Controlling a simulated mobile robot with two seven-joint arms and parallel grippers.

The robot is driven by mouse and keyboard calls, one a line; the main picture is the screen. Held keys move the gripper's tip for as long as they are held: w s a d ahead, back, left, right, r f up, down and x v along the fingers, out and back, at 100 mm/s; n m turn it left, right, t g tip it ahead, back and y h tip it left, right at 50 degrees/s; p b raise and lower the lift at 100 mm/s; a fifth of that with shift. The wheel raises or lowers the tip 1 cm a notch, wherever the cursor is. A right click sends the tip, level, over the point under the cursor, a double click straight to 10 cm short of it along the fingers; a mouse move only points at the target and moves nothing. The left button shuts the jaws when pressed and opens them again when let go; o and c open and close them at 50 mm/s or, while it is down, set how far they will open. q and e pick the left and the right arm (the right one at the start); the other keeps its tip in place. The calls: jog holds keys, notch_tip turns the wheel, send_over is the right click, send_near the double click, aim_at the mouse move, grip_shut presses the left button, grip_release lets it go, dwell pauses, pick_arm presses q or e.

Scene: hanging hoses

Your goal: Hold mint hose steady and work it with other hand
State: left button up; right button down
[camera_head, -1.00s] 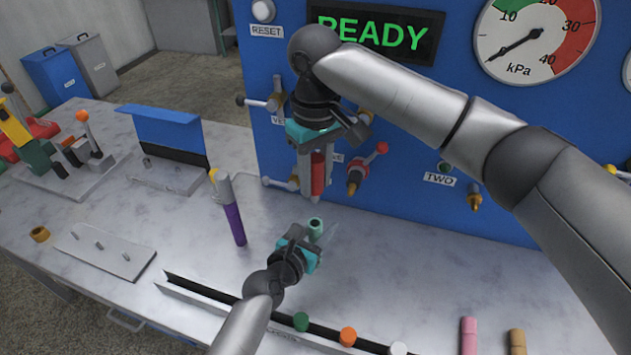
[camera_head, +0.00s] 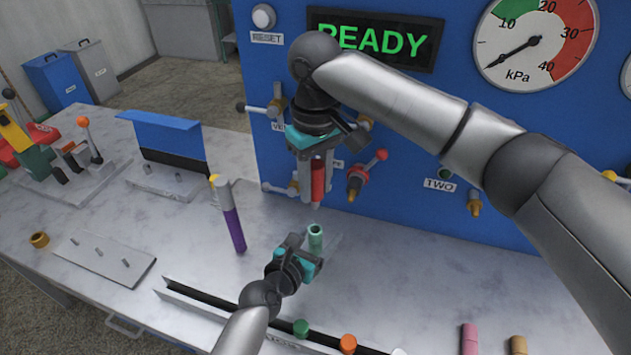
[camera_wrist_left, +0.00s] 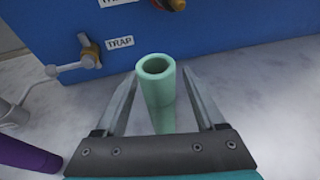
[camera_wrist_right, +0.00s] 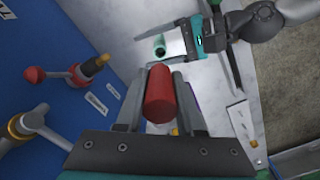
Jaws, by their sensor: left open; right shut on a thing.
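The mint hose (camera_head: 316,236) is a short upright tube with an open top, standing above the bench in front of the blue panel. In the left wrist view the mint hose (camera_wrist_left: 157,88) stands between my left gripper's (camera_wrist_left: 160,88) parted fingers, with a gap on each side. My left gripper also shows low in the head view (camera_head: 318,250). My right gripper (camera_head: 316,190) points down above it, shut on a red cylinder (camera_wrist_right: 159,93). The red cylinder's far end is hidden. The right wrist view shows the mint hose (camera_wrist_right: 159,46) beyond the red cylinder.
A purple hose (camera_head: 233,228) with a grey top stands left of my left gripper. Valves with levers, including a red-knobbed one (camera_head: 358,178), stick out of the blue panel (camera_head: 420,150). A long rail (camera_head: 215,310) and coloured pieces lie along the front.

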pick_arm(q)
jog(key=v, duration=1.1)
jog(key=shift+s+a, duration=0.1)
